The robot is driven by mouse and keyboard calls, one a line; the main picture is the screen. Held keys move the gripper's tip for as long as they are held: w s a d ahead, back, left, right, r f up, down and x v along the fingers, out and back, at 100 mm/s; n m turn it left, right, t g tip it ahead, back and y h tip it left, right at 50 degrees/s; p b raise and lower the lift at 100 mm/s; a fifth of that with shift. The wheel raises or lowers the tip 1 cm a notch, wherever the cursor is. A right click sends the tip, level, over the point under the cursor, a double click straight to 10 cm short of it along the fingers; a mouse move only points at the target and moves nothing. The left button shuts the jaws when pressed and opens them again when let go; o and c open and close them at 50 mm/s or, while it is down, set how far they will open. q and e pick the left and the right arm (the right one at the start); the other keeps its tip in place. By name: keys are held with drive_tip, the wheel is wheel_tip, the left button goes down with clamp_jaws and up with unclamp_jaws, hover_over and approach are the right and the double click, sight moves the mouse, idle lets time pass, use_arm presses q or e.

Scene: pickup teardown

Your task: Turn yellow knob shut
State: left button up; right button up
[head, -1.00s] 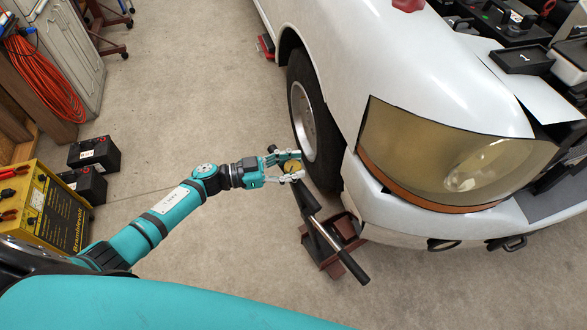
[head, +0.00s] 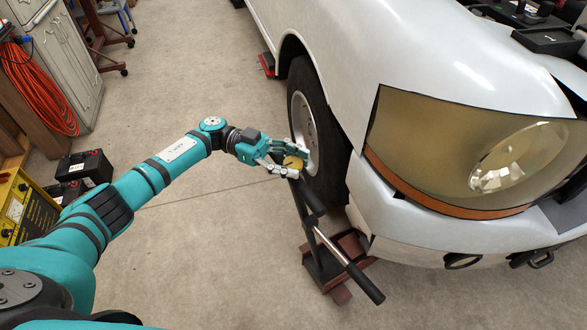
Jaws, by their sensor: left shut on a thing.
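The yellow knob (head: 293,162) is a small round disc at the top of a dark post on the floor jack (head: 324,262), beside the pickup's front wheel. My left gripper (head: 290,163) comes in from the left and is shut on the knob, with a finger on either side of it. The fingers hide part of the knob's edge. The knob's turned position cannot be told at this size. My right gripper is not in view.
The white pickup (head: 350,55) fills the right side, its front wheel (head: 312,130) close to my left gripper. The jack's handle (head: 350,268) slants toward the front. A yellow charger box (head: 20,210) and black batteries (head: 85,168) stand at left. Floor between is clear.

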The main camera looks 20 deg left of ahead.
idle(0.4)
use_arm(q)
drive_tip(key=o, duration=1.2)
drive_tip(key=shift+c, duration=0.2)
drive_tip(key=w+a, duration=0.2)
drive_tip(key=a, duration=1)
